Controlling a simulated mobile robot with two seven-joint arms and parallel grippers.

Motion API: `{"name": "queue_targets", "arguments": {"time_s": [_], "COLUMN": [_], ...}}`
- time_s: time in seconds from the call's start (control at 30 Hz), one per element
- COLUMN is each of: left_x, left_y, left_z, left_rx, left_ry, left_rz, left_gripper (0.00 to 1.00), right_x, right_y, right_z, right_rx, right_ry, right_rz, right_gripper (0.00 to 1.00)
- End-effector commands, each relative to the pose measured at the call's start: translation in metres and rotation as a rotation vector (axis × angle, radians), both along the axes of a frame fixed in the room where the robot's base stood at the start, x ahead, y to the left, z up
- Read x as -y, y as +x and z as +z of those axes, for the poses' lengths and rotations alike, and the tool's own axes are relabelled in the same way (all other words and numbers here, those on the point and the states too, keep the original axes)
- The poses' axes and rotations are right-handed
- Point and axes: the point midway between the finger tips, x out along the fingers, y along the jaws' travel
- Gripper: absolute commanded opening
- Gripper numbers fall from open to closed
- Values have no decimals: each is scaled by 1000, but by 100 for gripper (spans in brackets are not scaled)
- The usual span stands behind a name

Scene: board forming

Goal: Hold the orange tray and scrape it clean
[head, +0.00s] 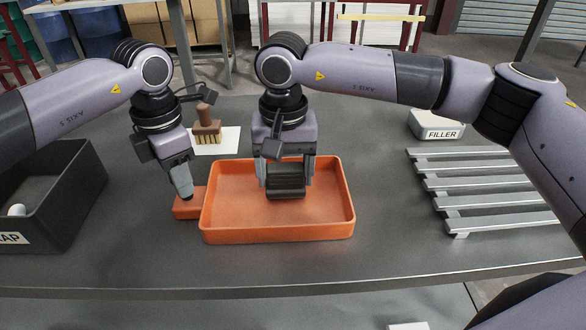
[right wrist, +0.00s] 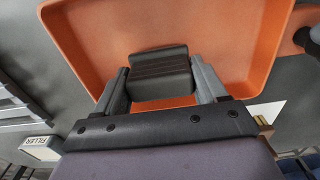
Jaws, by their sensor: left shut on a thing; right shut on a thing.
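The orange tray (head: 320,221) lies flat on the grey table, and it also fills the upper part of the right wrist view (right wrist: 90,55). An orange tab or handle (head: 188,208) sticks out at its left side. My left gripper (head: 187,195) is shut on that tab. My right gripper (head: 287,184) is over the tray's middle, shut on a dark ridged block-like scraper (head: 286,177). The scraper also shows between the fingers in the right wrist view (right wrist: 160,72). It is low inside the tray; I cannot tell whether it touches the floor. The visible tray floor looks bare.
A brush (head: 207,129) stands on a white sheet (head: 229,141) behind the tray. A dark bin (head: 62,205) with a pale object inside is at the left. A slatted metal rack (head: 480,184) and a box marked FILLER (head: 437,127) are at the right. The table's front strip is clear.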

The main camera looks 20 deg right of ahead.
Motion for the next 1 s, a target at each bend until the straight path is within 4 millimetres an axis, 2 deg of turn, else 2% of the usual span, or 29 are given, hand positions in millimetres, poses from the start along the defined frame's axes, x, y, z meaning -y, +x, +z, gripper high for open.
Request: {"name": "queue_targets", "arguments": {"time_s": [0.13, 0.2, 0.3, 0.83, 1.0], "left_x": [-1, -1, -1, -1, -1], "left_y": [-1, -1, -1, -1, -1], "left_z": [-5, -4, -5, -4, -4], "left_rx": [-7, -7, -7, -6, -5], "left_ry": [5, 5, 5, 4, 5], "left_rz": [-1, -1, 0, 1, 1], "left_gripper": [0, 0, 0, 0, 0], "right_x": [-15, -13, -13, -13, -13], "right_y": [3, 4, 4, 4, 3], "right_z": [-1, 2, 25, 72, 81], "right_rx": [-1, -1, 2, 2, 2], "right_ry": [0, -1, 0, 1, 2], "right_rz": [2, -1, 0, 1, 1], "right_gripper": [43, 43, 43, 43, 43]}}
